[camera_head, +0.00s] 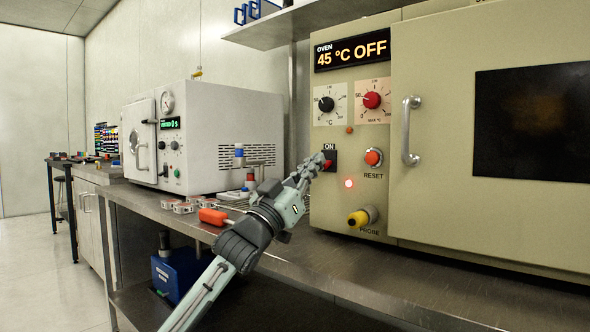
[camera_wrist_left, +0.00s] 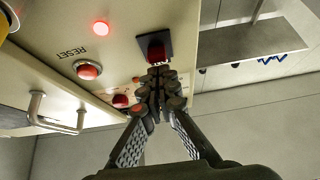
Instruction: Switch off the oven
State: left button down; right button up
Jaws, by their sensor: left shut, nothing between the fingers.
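The beige oven (camera_head: 450,220) stands on the metal bench at the right, its door closed. Its display (camera_head: 352,51) reads "45 °C OFF". The red rocker switch (camera_head: 327,166) marked ON sits low on the left of the control panel, partly hidden by my gripper. In the left wrist view the switch (camera_wrist_left: 156,50) shows as a red rocker in a dark square plate. My left gripper (camera_head: 321,160) is shut and empty, with its fingertips at the switch; I cannot tell whether they touch. My right gripper is not in view.
A red RESET button (camera_head: 373,157), a lit red lamp (camera_head: 348,183) and a yellow probe plug (camera_head: 361,217) are close by. The door handle (camera_head: 411,130) sticks out at the right. A white machine (camera_head: 230,135) stands left on the bench.

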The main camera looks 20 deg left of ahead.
pick_arm(q)
jog(key=s+a+f, duration=0.1)
jog(key=s+a, duration=0.4)
jog(key=s, duration=0.8)
jog(key=shift+s+f, duration=0.1)
jog(key=shift+f, duration=0.05)
